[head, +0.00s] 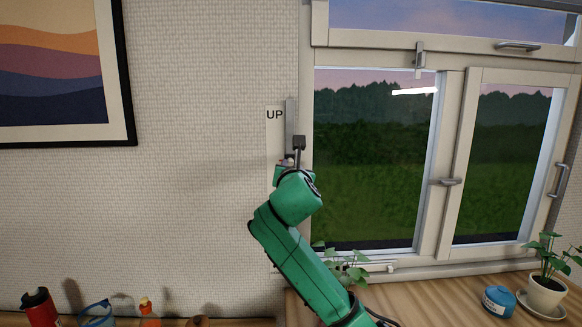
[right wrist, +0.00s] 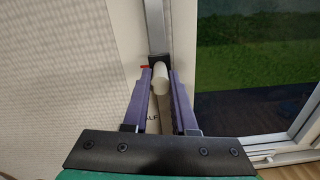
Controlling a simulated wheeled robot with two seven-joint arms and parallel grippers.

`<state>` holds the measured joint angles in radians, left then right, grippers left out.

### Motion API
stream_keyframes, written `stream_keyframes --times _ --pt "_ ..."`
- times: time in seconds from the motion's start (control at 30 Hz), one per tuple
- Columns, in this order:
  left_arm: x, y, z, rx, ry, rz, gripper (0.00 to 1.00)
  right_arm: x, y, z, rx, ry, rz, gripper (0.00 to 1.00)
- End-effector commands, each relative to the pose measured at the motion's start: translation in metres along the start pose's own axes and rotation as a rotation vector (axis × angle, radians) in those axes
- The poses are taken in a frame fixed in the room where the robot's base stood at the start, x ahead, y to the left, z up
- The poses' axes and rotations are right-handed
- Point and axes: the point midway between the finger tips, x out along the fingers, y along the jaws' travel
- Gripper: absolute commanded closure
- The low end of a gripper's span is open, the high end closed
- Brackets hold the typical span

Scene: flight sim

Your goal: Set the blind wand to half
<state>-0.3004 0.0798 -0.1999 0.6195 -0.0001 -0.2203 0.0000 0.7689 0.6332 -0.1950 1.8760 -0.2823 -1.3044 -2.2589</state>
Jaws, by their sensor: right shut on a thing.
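The blind wand's pale, rounded handle (right wrist: 160,78) is between the purple fingers of my right gripper (right wrist: 160,76) in the right wrist view, and the gripper is shut on it. A black block (right wrist: 158,60) sits just beyond the handle on a grey upright rail (head: 291,114). In the head view, a white label strip (head: 274,132) beside the rail reads "UP" above my gripper (head: 287,162). In the right wrist view, the letters "LF" show on the strip between the fingers. A small red mark (right wrist: 145,67) is by the left fingertip. My arm hides the lower strip. My left gripper is out of view.
A closed window (head: 375,160) stands just right of the rail. A wooden ledge below holds a potted plant (head: 545,285) and a blue tin (head: 498,300). A red bottle (head: 41,310) and an orange bottle (head: 149,315) stand lower left. A framed picture (head: 60,70) hangs upper left.

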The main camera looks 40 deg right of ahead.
Motion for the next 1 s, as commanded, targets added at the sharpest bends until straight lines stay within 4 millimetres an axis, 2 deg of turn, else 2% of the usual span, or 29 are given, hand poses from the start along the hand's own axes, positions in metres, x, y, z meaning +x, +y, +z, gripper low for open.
stream_keyframes --times 0.73,0.87,1.0 --pt "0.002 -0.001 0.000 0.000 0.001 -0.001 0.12 0.000 -0.001 -0.003 -0.001 0.001 -0.001 1.00" --pt "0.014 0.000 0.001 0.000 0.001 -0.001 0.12 0.000 -0.005 -0.024 -0.004 0.003 -0.003 1.00" --pt "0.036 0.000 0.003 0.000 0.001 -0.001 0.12 0.000 -0.012 -0.064 -0.007 0.003 -0.001 1.00"
